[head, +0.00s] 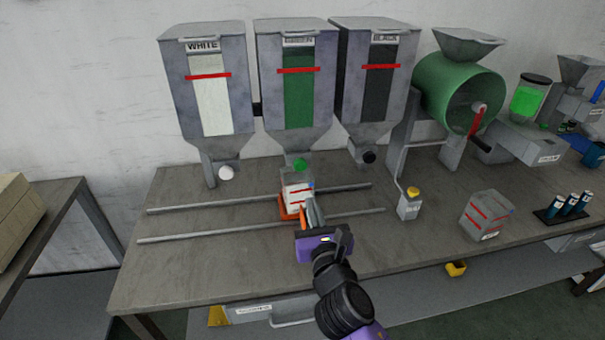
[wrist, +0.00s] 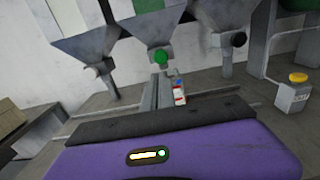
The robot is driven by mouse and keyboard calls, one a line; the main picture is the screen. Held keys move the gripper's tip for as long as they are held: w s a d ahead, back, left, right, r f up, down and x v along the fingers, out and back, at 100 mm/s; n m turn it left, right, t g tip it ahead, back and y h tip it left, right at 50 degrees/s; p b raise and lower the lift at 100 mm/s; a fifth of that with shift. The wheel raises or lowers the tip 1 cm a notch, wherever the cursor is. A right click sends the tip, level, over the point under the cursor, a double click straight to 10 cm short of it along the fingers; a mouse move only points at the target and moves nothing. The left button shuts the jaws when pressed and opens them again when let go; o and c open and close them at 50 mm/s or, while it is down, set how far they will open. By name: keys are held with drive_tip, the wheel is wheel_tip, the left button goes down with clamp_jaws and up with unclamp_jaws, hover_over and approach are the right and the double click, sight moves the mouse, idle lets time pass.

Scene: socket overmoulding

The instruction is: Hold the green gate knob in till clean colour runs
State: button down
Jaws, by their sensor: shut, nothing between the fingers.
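The green gate knob (head: 299,165) sits at the foot of the middle hopper (head: 305,85), which has a green window. The knob also shows in the wrist view (wrist: 161,57), just above my fingertips. My gripper (head: 309,203) is shut and empty, pointing toward the hoppers, with its tips below the knob in the picture. I see no clear contact with the knob. A pale box with red lines (head: 292,190) stands under the knob on an orange base (head: 286,208), partly hidden by my fingers. I cannot make out any stream from the outlet.
A white-knobbed hopper (head: 211,90) stands left and a black-knobbed one (head: 375,90) right. Two rails (head: 190,232) cross the bench. A yellow-buttoned box (head: 409,205), a red-lined box (head: 487,215) and a green drum (head: 455,90) are right. The bench's left front is clear.

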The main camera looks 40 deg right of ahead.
sight(301, 167)
drive_tip(key=p+x, duration=0.1)
drive_tip(key=x, duration=1.1)
drive_tip(key=shift+w+d, duration=0.25)
drive_tip(key=shift+w, duration=0.05)
drive_tip(key=shift+d+r, duration=0.1)
